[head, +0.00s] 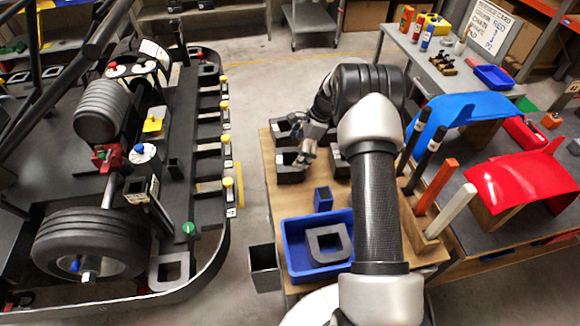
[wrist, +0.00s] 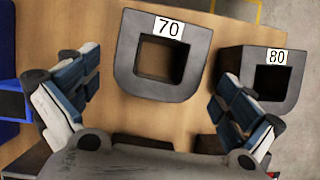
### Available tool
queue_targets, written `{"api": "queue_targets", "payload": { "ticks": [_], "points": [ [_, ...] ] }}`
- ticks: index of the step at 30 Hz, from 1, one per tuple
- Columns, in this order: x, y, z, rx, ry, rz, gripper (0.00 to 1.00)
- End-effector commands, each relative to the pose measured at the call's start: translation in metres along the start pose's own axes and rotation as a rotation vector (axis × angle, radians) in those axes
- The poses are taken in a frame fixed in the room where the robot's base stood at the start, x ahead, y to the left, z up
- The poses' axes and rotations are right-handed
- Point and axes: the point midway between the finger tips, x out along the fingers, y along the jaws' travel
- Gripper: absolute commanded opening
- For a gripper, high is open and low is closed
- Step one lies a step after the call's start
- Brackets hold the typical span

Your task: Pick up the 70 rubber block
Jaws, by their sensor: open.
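The 70 rubber block (wrist: 163,90) is a dark U-shaped block with a square hole and a white "70" label. In the wrist view it lies on the wooden table top, ahead of and between my spread fingers. My gripper (wrist: 157,72) is open and empty, with the right finger near the gap between this block and the 80 block (wrist: 282,98). In the head view my gripper (head: 305,158) is above or beside the dark block (head: 291,177) that appears to be the 70 block, partly hidden by the fingers.
A blue bin (head: 288,262) holding a grey U-shaped block (head: 313,245) stands nearer on the table, with a small blue cup (head: 323,198) beside it. Other dark blocks are close to my gripper. A kart (head: 205,235) stands left across a floor gap.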

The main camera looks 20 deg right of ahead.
Motion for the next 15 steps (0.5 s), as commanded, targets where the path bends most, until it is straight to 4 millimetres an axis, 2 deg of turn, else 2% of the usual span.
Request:
{"api": "queue_targets", "payload": {
  "ticks": [9,15],
  "points": [
    [0.042,-0.001,-0.005,0.0,-0.001,0.003,1.0],
    [0.051,-0.002,-0.005,0.0,0.0,-0.001,1.0]
  ]
}}
